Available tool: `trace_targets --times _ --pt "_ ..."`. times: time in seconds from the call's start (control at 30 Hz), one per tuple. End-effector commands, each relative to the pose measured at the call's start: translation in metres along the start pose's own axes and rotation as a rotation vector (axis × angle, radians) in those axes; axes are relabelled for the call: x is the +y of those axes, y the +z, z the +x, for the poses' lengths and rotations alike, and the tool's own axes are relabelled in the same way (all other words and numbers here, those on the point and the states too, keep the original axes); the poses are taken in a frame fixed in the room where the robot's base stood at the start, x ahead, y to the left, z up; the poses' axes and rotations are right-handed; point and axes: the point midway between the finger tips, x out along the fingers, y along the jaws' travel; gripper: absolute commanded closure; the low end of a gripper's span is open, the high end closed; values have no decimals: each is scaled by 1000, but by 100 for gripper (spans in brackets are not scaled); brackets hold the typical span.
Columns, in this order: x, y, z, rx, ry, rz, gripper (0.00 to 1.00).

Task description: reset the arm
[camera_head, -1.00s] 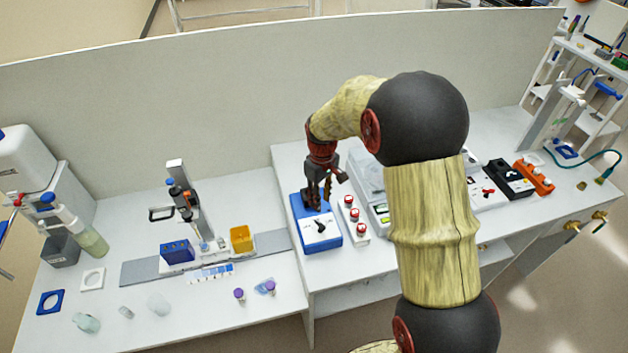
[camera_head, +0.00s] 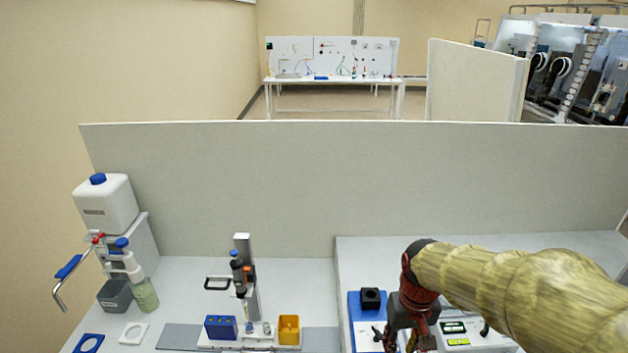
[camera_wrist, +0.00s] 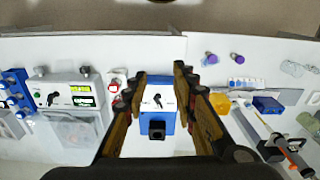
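My gripper (camera_head: 400,343) is at the bottom of the head view, beside the blue box (camera_head: 358,308) in that picture, its fingertips partly cut off by the lower edge. In the wrist view my gripper (camera_wrist: 158,78) has its two fingers spread apart with nothing held between them. The blue box (camera_wrist: 150,97), with a white dial face and a black square block (camera_wrist: 157,130), shows in the gap below the fingers. My arm reaches in from the right in the head view, its elbow out of frame.
A grey partition (camera_head: 300,180) stands behind the bench. A yellow bin (camera_head: 289,330), a blue rack (camera_head: 221,327) and a pipette stand (camera_head: 243,275) are to the left. A white device with a green display (camera_head: 454,328) is right of my gripper.

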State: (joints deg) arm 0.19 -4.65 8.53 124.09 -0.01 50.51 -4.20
Motion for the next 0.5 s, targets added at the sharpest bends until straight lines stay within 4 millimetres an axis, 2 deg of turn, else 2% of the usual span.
trace_targets --times 0.03,0.2,0.5 --pt "-1 14 -2 29 2 14 73" --pt "-4 56 -14 118 5 56 73" --pt "-9 115 -20 314 11 72 73"
